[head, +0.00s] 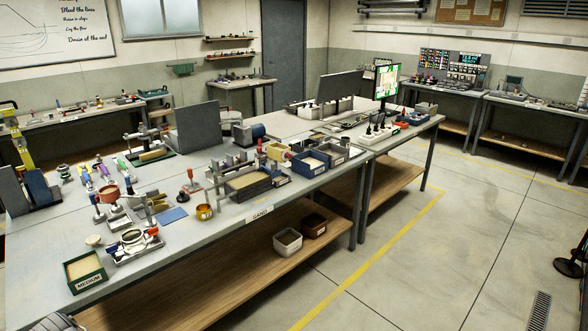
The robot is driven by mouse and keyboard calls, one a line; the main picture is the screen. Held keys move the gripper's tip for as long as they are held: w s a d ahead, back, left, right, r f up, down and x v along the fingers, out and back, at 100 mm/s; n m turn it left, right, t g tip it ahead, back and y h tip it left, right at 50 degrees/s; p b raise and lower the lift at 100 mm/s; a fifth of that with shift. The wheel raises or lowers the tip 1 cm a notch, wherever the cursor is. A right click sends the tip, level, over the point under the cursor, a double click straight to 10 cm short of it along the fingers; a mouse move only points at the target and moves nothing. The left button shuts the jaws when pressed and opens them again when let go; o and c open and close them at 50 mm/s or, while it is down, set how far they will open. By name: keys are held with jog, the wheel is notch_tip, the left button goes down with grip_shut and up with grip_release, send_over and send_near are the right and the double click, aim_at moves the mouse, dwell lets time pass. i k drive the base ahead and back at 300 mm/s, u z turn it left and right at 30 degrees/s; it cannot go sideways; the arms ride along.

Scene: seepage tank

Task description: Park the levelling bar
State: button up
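In the head view a dark tank-like tray (262,194) filled with sand-coloured material stands near the front edge of the long workbench (180,232). A metal frame with upright posts (212,183) stands at its left and back. I cannot tell which piece is the levelling bar; several thin metal parts lie around the tray, too small to name. My gripper is not in view.
A green box marked medium (86,270) stands at the bench's front left corner. Upright dark panels (198,128) stand farther back. Two bins (288,242) sit on the lower shelf. The floor at right (450,250) is mostly clear.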

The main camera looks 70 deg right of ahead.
aim_at(273, 174)
jog(key=k, duration=0.45)
jog(key=z, duration=1.45)
jog(key=i, duration=1)
